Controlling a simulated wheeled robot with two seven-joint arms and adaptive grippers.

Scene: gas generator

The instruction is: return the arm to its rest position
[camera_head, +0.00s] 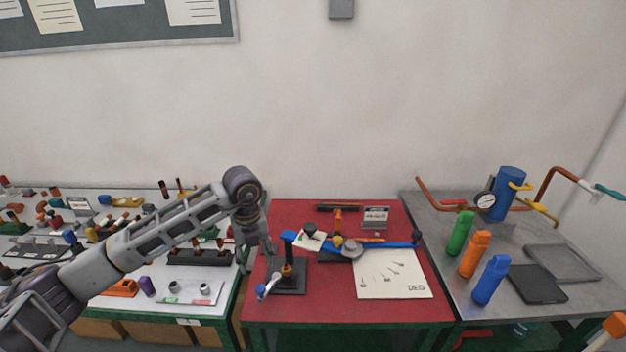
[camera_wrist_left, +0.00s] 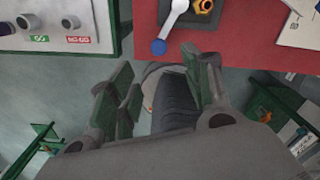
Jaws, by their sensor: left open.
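My left arm (camera_head: 165,229) reaches in from the lower left of the head view, with its elbow-like bend raised and the hand pointing down. My left gripper (camera_head: 256,258) hangs over the gap between the left bench and the red table, beside the table's left edge. In the left wrist view the left gripper (camera_wrist_left: 162,82) has its fingers spread, with nothing between them. Floor and part of my own body show beneath it. My right gripper is not in view.
The red table (camera_head: 275,220) carries a black stand (camera_head: 289,280) with a blue-ended wrench, a blue bar (camera_head: 380,245) and a paper sheet (camera_head: 394,280). The left bench (camera_head: 230,300) holds many small parts. The grey right table (camera_head: 440,219) holds green, orange and blue bottles.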

